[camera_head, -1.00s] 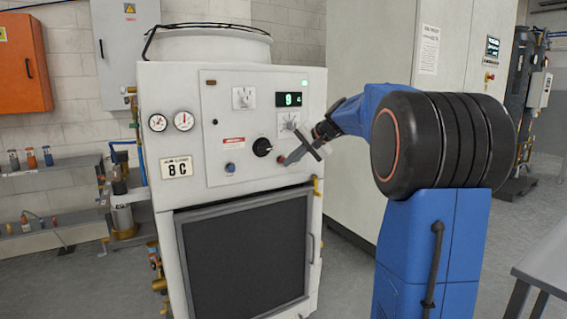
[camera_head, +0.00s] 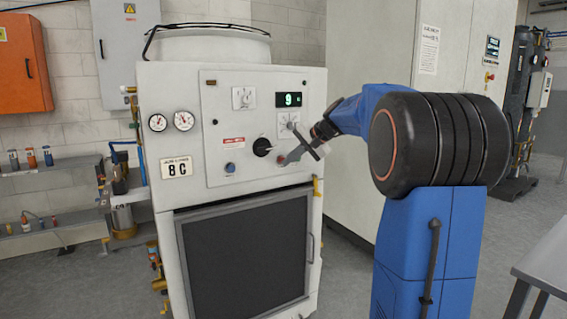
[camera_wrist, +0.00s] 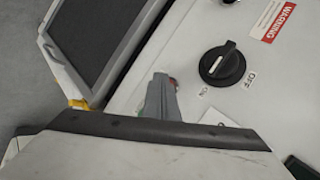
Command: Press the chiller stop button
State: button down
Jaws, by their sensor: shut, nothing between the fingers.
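The white chiller cabinet (camera_head: 160,100) stands at centre left in the head view, with its control panel facing me. A small red button (camera_head: 281,159) sits low on the panel, right of the black rotary switch (camera_head: 262,147). My gripper (camera_head: 288,159) is shut and empty, with its tip at the red button. Contact looks likely, but I cannot tell how far the button is pressed. The switch (camera_wrist: 222,64) has ON and OFF marks.
A blue button (camera_head: 230,168) sits at the panel's lower left. The green display (camera_head: 289,100) is lit above. Two gauges (camera_head: 170,122) are on the left. A grey table (camera_head: 545,265) stands at the right edge. Open floor lies between.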

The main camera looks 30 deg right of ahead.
jog(key=shift+s, duration=0.85)
jog(key=shift+s, duration=0.1)
jog(key=s, duration=0.4)
jog(key=shift+s+d, duration=0.15)
jog(key=shift+s, duration=0.25)
dwell(0.7)
